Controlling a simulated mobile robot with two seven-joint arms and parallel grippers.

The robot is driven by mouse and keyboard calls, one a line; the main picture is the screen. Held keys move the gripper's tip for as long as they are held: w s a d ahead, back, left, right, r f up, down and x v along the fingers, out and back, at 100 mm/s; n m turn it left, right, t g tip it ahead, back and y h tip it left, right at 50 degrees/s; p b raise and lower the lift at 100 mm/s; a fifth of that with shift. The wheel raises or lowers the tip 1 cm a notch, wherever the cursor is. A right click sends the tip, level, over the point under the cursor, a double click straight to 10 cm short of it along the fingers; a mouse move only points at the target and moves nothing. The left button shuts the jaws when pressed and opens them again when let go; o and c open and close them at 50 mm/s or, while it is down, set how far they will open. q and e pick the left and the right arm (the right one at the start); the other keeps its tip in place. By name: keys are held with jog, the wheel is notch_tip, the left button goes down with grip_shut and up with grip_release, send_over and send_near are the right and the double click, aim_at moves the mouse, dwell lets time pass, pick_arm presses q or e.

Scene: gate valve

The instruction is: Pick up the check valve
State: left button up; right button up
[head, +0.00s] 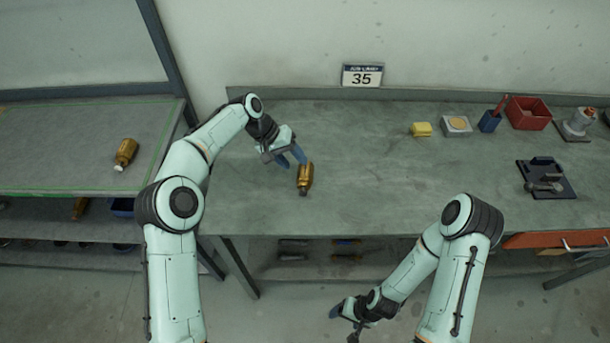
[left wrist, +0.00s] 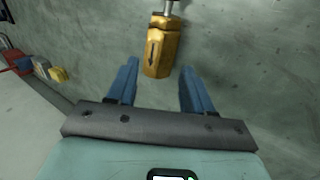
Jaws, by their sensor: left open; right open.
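A brass check valve (head: 305,178) with a grey metal end lies on the workbench, left of its middle. In the left wrist view the valve (left wrist: 163,48) shows a dark arrow on its faceted body. My left gripper (head: 290,157) is open just behind and left of it in the head view. In the left wrist view the valve's near end lies between the two blue fingertips, with a gap on both sides. I cannot tell how high the fingers are above it. My right gripper (head: 345,322) is open and empty, low in front of the bench.
A similar brass piece (head: 126,152) lies on the left side table (head: 60,130). A yellow block (head: 421,129), a grey box (head: 456,125), a blue cup (head: 490,121) and a red bin (head: 528,112) stand at the back right. The bench around the valve is clear.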

pick_arm(q)
jog(key=x, duration=0.5)
jog(key=shift+s, duration=0.2)
jog(key=shift+w+r, duration=0.1)
jog(key=shift+r, duration=0.05)
jog(key=c, duration=0.8)
pick_arm(e)
jog(key=shift+s+f, duration=0.35)
jog(key=shift+f, duration=0.05)
pick_arm(q)
jog(key=shift+r, duration=0.1)
notch_tip(320, 180, up, 14)
jog(key=p, duration=0.2)
notch_tip(320, 180, up, 6)
send_over(302, 170)
jog(key=shift+w+a, duration=0.1)
jog(key=shift+a, duration=0.1)
pick_arm(e)
jog(key=shift+w+r, duration=1.3)
jog(key=shift+w, duration=0.25)
pick_arm(q)
jog(key=shift+f+b, duration=0.9)
jog(key=shift+f, duration=1.9)
pick_arm(e)
jog(key=shift+s+f, duration=0.8)
jog(key=shift+s, duration=0.25)
